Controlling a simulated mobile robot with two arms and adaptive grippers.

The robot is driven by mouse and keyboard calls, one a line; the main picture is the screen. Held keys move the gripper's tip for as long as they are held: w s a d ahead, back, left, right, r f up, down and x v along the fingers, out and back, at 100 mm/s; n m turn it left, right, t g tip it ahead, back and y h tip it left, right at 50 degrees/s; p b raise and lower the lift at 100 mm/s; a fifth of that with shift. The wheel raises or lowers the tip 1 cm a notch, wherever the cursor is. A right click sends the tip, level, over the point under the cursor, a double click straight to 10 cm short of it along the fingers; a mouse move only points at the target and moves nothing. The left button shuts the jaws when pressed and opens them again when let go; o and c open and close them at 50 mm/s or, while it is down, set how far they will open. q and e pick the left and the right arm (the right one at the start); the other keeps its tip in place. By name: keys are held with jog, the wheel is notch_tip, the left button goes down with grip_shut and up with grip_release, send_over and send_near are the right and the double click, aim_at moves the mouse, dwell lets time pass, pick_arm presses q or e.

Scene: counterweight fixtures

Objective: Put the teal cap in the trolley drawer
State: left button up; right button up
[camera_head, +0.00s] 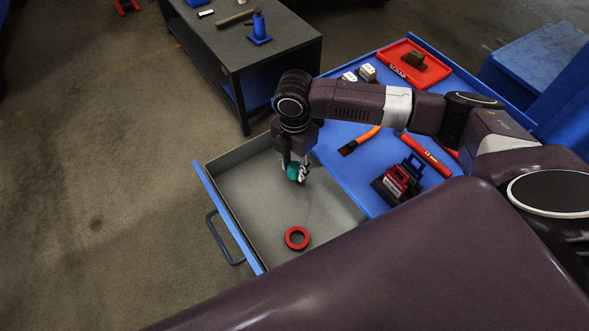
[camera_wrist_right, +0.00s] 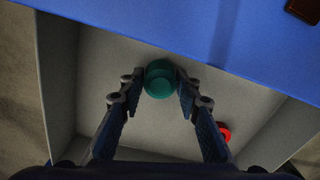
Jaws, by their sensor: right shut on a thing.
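The teal cap (camera_head: 293,171) is held between the fingers of my right gripper (camera_head: 296,173), over the open drawer. In the right wrist view the round teal cap (camera_wrist_right: 159,79) sits between the two fingertips, with the grey drawer floor behind it. The trolley drawer (camera_head: 262,190) is pulled out from the blue trolley (camera_head: 345,178) and has a dark handle on its front. The cap's exact height above the drawer floor is hard to tell. My left gripper is not in view.
A red ring (camera_head: 297,238) lies in the drawer near its front right; it also shows in the right wrist view (camera_wrist_right: 224,134). On the trolley top are a red tray (camera_head: 436,72), a red tube (camera_head: 427,155) and a red-and-black fixture (camera_head: 398,182). A dark workbench (camera_head: 240,55) stands behind.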

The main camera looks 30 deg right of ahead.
aim_at(294, 166)
jog(key=shift+f, duration=1.1)
jog(key=o, duration=0.7)
jog(key=shift+f, duration=0.1)
jog(key=shift+o, duration=0.2)
notch_tip(294, 166, up, 12)
jog(key=shift+r, duration=0.2)
